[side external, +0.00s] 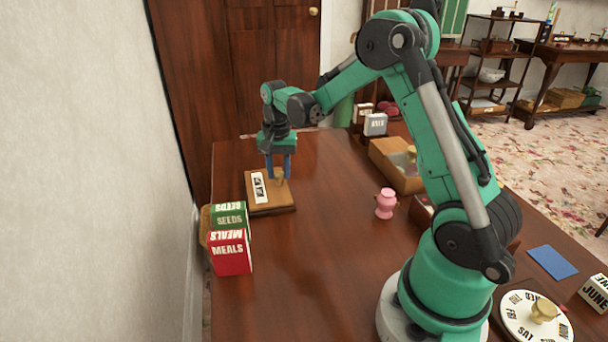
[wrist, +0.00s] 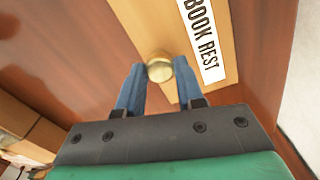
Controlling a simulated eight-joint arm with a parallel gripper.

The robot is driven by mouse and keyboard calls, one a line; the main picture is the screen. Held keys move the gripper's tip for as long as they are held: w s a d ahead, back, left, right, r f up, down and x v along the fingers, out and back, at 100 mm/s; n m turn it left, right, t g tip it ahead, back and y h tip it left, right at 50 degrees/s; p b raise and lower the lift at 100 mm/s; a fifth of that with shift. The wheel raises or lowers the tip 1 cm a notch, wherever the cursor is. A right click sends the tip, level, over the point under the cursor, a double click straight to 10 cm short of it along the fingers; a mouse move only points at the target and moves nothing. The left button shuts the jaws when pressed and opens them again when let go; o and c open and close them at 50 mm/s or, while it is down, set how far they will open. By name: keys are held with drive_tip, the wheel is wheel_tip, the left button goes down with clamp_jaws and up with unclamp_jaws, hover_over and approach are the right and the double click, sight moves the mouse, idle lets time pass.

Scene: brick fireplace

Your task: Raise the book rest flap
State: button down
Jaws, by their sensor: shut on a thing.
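The book rest (side external: 270,205) is a flat wooden board lying on the table at the left, with a white label strip and a brass knob (side external: 279,174). The label (wrist: 203,40) reads "BOOK REST" in the wrist view. My gripper (side external: 279,172) is above the board, pointing down. Its two blue fingers are shut on the brass knob, which also shows between the fingertips in the wrist view (wrist: 160,68). The flap looks flat, or nearly flat, on its base; a small tilt is hard to tell.
A green "SEEDS" box (side external: 230,219) and a red "MEALS" box (side external: 231,253) stand in front of the board near the wall. The table's middle is clear.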

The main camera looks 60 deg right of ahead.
sight(270, 185)
drive_tip(key=shift+r, duration=0.1)
idle(0.3)
drive_tip(key=r+g+h, duration=0.1)
drive_tip(key=w+a+r+g+h, duration=0.1)
drive_tip(key=shift+w+a+g+h, duration=0.3)
drive_tip(key=shift+w+a+r+g+h, duration=0.35)
drive_tip(key=shift+w+a+g+h, duration=0.1)
drive_tip(key=shift+g+h, duration=0.3)
drive_tip(key=shift+w+a+r+g+h, duration=0.35)
drive_tip(key=shift+w+a+g+h, duration=0.1)
drive_tip(key=shift+g+h, duration=0.3)
drive_tip(key=c, duration=0.5)
unclamp_jaws()
drive_tip(key=shift+c, duration=0.2)
drive_tip(key=shift+v, duration=2.8)
